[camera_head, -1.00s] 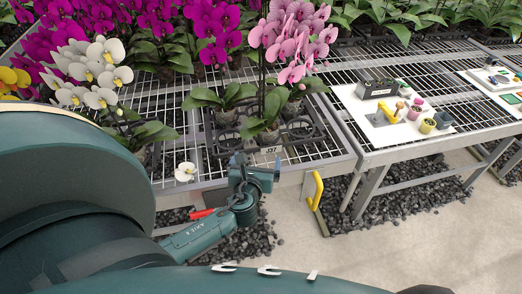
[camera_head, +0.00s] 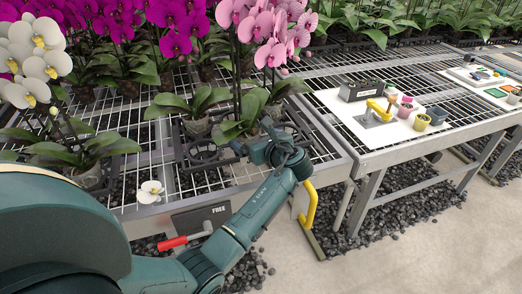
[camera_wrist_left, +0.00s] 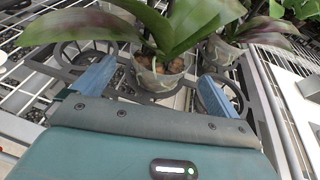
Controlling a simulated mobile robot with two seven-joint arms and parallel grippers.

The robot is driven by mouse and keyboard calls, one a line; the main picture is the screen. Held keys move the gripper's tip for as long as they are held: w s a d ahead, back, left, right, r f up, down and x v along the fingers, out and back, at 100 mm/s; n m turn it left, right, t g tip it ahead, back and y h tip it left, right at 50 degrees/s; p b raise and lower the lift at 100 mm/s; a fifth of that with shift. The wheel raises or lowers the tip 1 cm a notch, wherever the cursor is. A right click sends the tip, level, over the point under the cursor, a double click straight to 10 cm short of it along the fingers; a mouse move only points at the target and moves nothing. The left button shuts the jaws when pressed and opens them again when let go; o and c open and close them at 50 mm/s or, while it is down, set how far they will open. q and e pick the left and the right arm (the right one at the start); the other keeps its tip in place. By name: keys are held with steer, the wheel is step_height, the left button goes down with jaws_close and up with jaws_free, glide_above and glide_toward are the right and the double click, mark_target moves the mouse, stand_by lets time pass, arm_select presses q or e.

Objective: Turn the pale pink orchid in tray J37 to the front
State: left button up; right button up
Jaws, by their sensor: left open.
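Pale pink orchid blooms (camera_head: 262,24) stand above black tray J37 (camera_head: 203,153) in the head view; its label is hidden behind my gripper. Several pots share the tray, and their blooms overlap. My left gripper (camera_head: 254,137) is at the tray's front edge, in front of the leaves of the front plant. In the left wrist view, a clear pot (camera_wrist_left: 158,78) with bark and broad green leaves stands upright ahead, between the two open blue fingers, apart from them as far as I can tell. My right gripper is not in view.
A white orchid (camera_head: 35,50) stands at the left, and a loose white bloom (camera_head: 150,191) lies on the mesh bench. A red-handled lever (camera_head: 184,240) sits beside a "FREE" sign at the bench front. A yellow handle (camera_head: 309,206) is right of my arm. Another plant stands behind right.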

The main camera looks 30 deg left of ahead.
mark_target(248, 135)
arm_select(q)
steer(key=x, duration=0.2)
steer(key=b+x, duration=0.1)
steer(key=x, duration=0.2)
steer(key=shift+w+a+f, duration=0.15)
steer(key=shift+a+f, duration=0.15)
steer(key=shift+f, duration=0.05)
steer(key=shift+w+a+f, duration=0.2)
steer(key=shift+w+a, duration=0.15)
steer(key=shift+a, duration=0.2)
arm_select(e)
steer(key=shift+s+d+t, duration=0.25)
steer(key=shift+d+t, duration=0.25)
arm_select(q)
steer(key=shift+r, duration=0.1)
steer(key=c, duration=1.1)
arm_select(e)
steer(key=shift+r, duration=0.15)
arm_select(q)
steer(key=shift+r+p, duration=0.1)
steer(key=shift+p, duration=0.35)
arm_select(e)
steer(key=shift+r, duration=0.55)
